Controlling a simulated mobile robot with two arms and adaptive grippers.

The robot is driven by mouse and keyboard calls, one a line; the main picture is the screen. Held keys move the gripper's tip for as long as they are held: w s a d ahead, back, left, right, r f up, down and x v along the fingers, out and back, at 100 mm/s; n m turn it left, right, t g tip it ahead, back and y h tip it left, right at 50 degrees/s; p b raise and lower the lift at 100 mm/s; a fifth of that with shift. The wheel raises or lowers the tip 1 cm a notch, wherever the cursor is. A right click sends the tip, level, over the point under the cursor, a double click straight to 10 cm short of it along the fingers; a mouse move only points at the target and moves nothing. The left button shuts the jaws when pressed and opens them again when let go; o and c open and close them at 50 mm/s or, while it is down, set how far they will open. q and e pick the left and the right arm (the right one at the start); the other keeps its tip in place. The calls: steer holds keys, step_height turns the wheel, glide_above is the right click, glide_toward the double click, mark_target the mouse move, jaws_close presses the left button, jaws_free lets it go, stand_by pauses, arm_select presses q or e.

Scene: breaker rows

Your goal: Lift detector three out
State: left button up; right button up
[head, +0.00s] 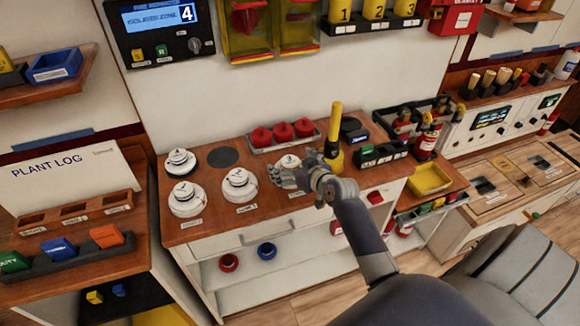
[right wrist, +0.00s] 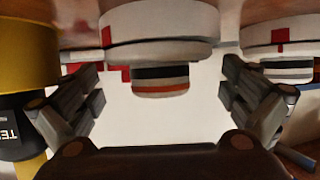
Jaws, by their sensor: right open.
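Several white round detectors on white bases stand on the wooden counter (head: 215,222) in the head view. One detector (head: 288,161) is at my right gripper (head: 293,169), which partly covers it. Others are the front left detector (head: 186,197), the middle detector (head: 240,184) and the back left detector (head: 180,161). In the right wrist view a detector with black and orange bands (right wrist: 160,78) hangs in the picture between the spread fingers of my right gripper (right wrist: 160,92), with gaps on both sides. The number labels are too small to read. My left gripper is out of view.
A yellow upright tester (head: 335,140) stands close right of my right gripper; its yellow part (right wrist: 28,55) also shows in the right wrist view. A tray of red domes (head: 283,133) lies behind. A dark round pad (head: 222,157) sits bare at the back left.

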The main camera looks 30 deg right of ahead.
steer(key=shift+w+f, duration=0.25)
steer(key=shift+w, duration=0.2)
steer(key=c, duration=1.1)
steer(key=shift+r, duration=0.2)
